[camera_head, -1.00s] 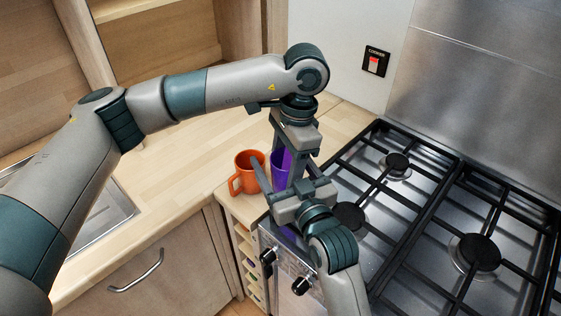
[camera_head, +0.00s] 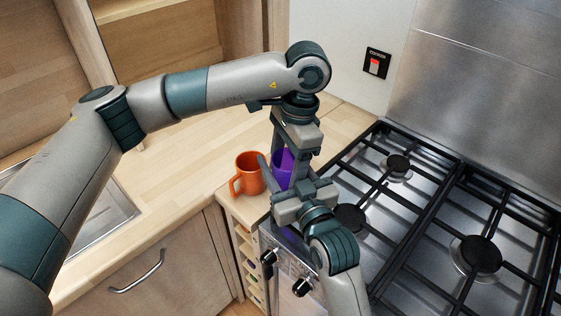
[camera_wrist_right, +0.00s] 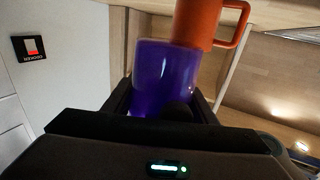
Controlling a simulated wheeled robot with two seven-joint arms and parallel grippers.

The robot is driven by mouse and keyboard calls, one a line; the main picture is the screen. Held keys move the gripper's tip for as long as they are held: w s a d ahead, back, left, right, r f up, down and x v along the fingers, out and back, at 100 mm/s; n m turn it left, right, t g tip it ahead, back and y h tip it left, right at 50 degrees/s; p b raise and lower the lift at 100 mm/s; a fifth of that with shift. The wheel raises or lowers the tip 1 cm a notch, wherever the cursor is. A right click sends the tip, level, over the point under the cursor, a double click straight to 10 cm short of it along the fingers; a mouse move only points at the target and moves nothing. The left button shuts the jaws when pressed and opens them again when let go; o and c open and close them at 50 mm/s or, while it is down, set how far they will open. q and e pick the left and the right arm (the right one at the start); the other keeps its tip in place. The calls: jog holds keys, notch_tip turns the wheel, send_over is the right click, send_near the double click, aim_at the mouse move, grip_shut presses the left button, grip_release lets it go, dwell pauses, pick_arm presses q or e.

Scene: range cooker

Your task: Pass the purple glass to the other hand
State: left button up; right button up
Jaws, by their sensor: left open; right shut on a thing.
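The purple glass (camera_head: 281,172) is upright between my two grippers, partly hidden by their fingers in the head view. In the right wrist view the glass (camera_wrist_right: 165,75) fills the space between the fingers. My right gripper (camera_head: 284,161), on the arm from the bottom, is shut on the glass, one finger along its left side. My left gripper (camera_head: 292,172) reaches down to the glass from above, on the arm from the left. It is open; its fingertips are largely hidden, so contact is unclear.
An orange mug (camera_head: 249,174) stands on the wooden counter (camera_head: 185,165) just left of the glass. The gas hob (camera_head: 400,210) with black grates lies to the right. A cooker switch (camera_head: 376,63) is on the back wall. The counter left of the mug is clear.

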pick_arm(q)
notch_tip(320, 180, up, 11)
jog(key=d, duration=0.1)
jog(key=shift+w+d+r, duration=0.15)
jog(key=shift+w+d, duration=0.15)
jog(key=shift+w, duration=0.1)
